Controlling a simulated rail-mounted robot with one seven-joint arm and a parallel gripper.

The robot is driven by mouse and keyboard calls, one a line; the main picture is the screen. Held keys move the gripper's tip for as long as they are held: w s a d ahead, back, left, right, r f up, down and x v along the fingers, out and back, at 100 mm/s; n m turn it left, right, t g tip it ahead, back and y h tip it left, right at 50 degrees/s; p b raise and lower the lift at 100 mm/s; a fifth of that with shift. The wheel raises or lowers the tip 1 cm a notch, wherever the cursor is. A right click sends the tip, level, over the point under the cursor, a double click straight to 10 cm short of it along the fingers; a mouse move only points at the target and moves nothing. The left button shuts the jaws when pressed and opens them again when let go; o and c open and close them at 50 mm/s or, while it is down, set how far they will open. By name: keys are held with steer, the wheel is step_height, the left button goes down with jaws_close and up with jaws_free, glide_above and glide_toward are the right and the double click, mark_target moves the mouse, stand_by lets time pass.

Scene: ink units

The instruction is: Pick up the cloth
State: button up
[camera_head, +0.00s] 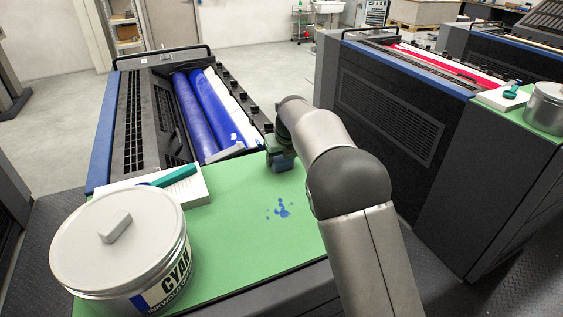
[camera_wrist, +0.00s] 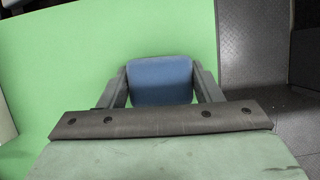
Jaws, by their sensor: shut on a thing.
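A blue piece, which looks like the folded cloth (camera_wrist: 160,82), sits between the two fingers of my gripper (camera_wrist: 161,88) in the wrist view. The fingers touch it on its left and right sides. In the head view my gripper (camera_head: 279,160) is over the far right part of the green mat (camera_head: 235,190), near the ink rollers. Only a small dark blue bit of the cloth shows below it there. I cannot tell whether the cloth touches the mat or hangs just above it.
Blue ink spots (camera_head: 281,209) mark the mat near my arm. A large cyan ink can (camera_head: 120,245) stands at the front left. Behind it a teal-handled tool (camera_head: 174,176) lies on a white pad (camera_head: 195,194). Blue rollers (camera_head: 205,110) lie in the open unit behind the mat.

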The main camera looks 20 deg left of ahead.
steer(key=shift+r, duration=0.5)
step_height(320, 180, up, 2)
steer(key=shift+r, duration=0.25)
steer(key=s+a+r+b, duration=0.1)
steer(key=s+r+b, duration=0.1)
steer(key=s+r, duration=0.2)
steer(key=s+a+r+b, duration=0.1)
steer(key=s+r, duration=0.4)
steer(key=s, duration=0.5)
steer(key=shift+r+b, duration=0.3)
steer(key=shift+b, duration=0.1)
